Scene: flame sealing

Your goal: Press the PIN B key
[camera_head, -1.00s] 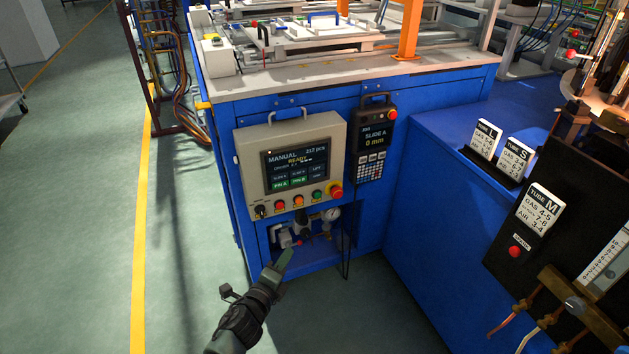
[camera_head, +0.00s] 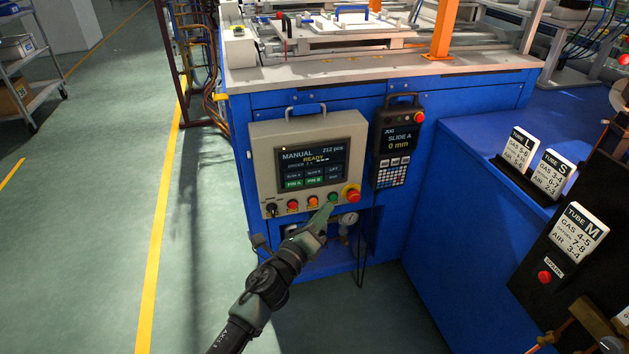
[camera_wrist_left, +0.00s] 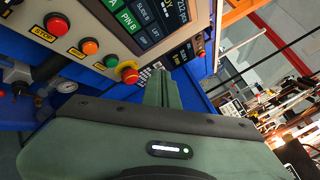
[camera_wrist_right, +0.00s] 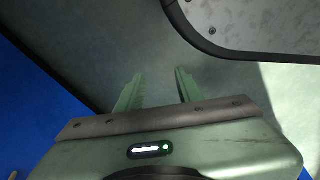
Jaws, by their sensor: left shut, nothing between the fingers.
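The PIN B key (camera_head: 315,181) is a green key in the lower row of the screen on the beige control panel (camera_head: 260,150). It also shows at the top of the left wrist view (camera_wrist_left: 129,21). My left gripper (camera_head: 327,210) is shut and empty. In the head view its tip appears just below the screen, over the panel's lower edge by the buttons. I cannot tell how far it is from the panel. In the right wrist view my right gripper (camera_wrist_right: 159,75) is open and empty, with floor beyond its fingers. It is not in the head view.
Below the screen are coloured buttons and a red emergency stop (camera_head: 351,193). A jog pendant (camera_head: 399,150) hangs to the right of the panel. A gauge (camera_head: 350,219) and valves sit in a recess below. Open floor lies to the left.

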